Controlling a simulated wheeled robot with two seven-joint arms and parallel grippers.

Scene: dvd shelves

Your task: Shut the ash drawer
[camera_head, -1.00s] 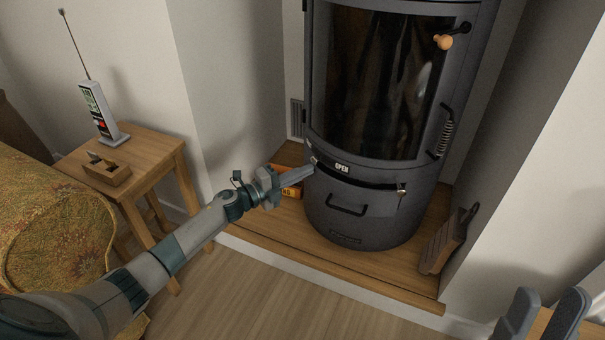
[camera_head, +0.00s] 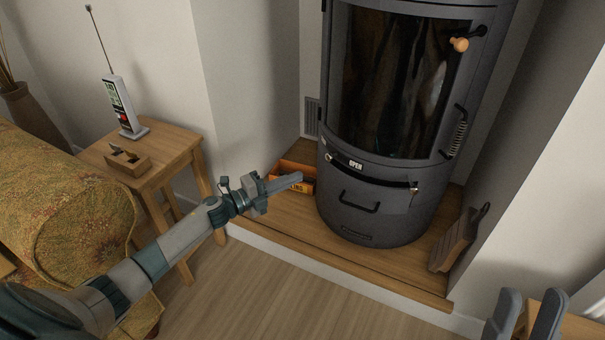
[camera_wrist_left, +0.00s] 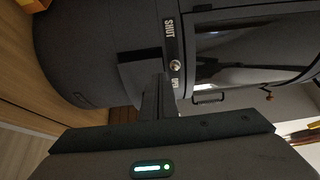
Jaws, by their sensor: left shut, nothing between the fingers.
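The dark grey stove (camera_head: 335,215) has the ash drawer (camera_head: 385,203) low in its front, with a black bar handle (camera_head: 360,203). A dark band runs along the drawer's top; I cannot tell how far the drawer stands out. An "OPEN" label (camera_head: 356,165) sits above it. My left gripper (camera_head: 300,177) is shut and empty, just left of the stove, apart from the drawer handle. In the left wrist view, a plate marked "SHUT" (camera_wrist_left: 169,29) with a small round knob (camera_wrist_left: 175,66) is on the stove. My right gripper (camera_head: 526,318) is open and empty at the lower right.
An orange box (camera_head: 303,186) lies on the wooden hearth (camera_head: 275,226) behind my left gripper. A brown slatted object (camera_head: 457,238) leans at the stove's right. A side table (camera_head: 187,150) and patterned armchair (camera_head: 70,200) stand left. The floor in front is clear.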

